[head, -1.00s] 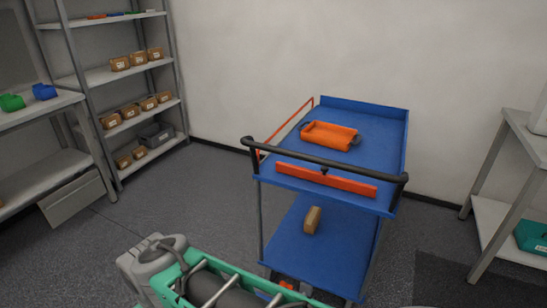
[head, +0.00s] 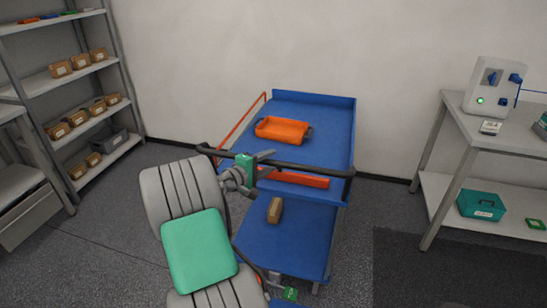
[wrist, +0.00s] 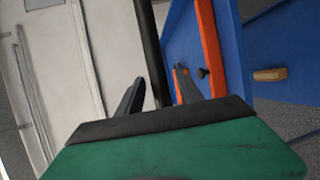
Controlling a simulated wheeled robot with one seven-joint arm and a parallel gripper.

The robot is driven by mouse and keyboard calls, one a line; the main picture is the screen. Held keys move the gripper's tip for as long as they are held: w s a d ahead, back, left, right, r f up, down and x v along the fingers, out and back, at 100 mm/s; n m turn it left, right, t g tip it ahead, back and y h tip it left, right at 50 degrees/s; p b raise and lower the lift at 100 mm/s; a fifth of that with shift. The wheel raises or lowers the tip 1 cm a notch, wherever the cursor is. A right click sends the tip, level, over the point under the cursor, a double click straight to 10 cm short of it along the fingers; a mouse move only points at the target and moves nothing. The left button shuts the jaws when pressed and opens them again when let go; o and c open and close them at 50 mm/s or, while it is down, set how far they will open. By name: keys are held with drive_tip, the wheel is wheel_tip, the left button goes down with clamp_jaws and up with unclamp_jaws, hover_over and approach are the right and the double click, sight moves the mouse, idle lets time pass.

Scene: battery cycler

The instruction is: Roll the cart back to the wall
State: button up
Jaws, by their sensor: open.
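The blue two-shelf cart (head: 335,140) stands in front of the pale wall (head: 400,60); the gap behind it is hidden. Its black push handle (head: 315,170) runs along the near side. My gripper (head: 262,161) is at the left part of this handle. In the wrist view the handle (wrist: 152,50) passes between the two open fingers of my gripper (wrist: 157,92); I cannot tell whether they touch it. An orange case (head: 282,130) lies on the top shelf, and a small brown box (head: 275,209) on the lower shelf.
Grey shelving (head: 72,90) with brown boxes stands at the left. A grey bench (head: 455,125) with a white device (head: 494,88) and a teal box (head: 481,205) stands at the right. Floor is clear on both sides of the cart.

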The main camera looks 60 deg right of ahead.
drive_tip(key=x, duration=0.3)
drive_tip(key=shift+c, duration=0.3)
clamp_jaws()
idle(1.1)
